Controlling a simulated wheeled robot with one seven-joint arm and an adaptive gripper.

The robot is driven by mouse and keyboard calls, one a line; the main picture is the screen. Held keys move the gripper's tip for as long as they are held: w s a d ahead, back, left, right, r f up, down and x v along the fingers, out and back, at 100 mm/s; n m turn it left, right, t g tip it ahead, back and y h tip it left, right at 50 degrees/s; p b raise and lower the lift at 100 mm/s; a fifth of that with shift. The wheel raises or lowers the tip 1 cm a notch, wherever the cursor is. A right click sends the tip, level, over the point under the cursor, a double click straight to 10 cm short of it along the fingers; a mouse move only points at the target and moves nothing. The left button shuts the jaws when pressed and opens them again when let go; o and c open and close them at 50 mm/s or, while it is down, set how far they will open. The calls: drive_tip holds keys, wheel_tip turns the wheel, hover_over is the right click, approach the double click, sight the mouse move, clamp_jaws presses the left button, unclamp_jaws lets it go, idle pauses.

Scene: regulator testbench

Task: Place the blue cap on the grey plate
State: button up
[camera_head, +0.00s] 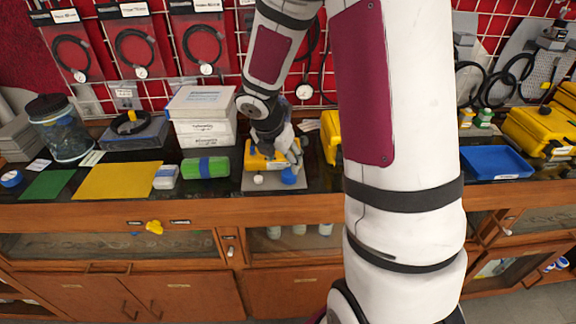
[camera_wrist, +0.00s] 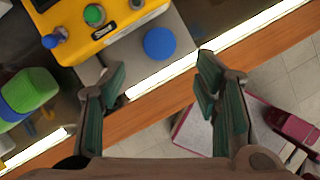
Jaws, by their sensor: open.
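The blue cap (camera_head: 288,176) is a small round disc resting on the grey plate (camera_head: 273,185), near its front right part. In the wrist view the blue cap (camera_wrist: 160,43) lies on the grey plate (camera_wrist: 126,64), beside a yellow device. My gripper (camera_head: 292,160) is just above and behind the cap in the head view. In the wrist view my gripper (camera_wrist: 163,75) has its fingers wide apart with nothing between them. The cap shows beyond the gap between the fingertips, apparently apart from them.
The yellow device (camera_wrist: 105,22) with green button and blue knob stands on the plate. A green cylinder with blue band (camera_head: 205,168) lies left. A blue tray (camera_head: 495,162) sits far right. The counter edge is close in front.

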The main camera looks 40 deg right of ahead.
drive_tip(key=s+a+r+m+t, duration=0.1)
drive_tip(key=s+a+r+m, duration=0.4)
drive_tip(key=r, duration=0.3)
drive_tip(key=s+a+r+m, duration=0.3)
drive_tip(key=s+r+m, duration=0.2)
drive_tip(key=r+m, duration=0.3)
drive_tip(key=s+a+r+m+t+y, duration=0.2)
drive_tip(key=s+a+r+m+y, duration=0.2)
drive_tip(key=s+a+m, duration=0.4)
drive_tip(key=s+r+m, duration=0.1)
drive_tip(key=s+m, duration=0.1)
drive_tip(key=s, duration=0.2)
drive_tip(key=shift+a+r+p, duration=0.25)
drive_tip(key=shift+a+p, duration=0.1)
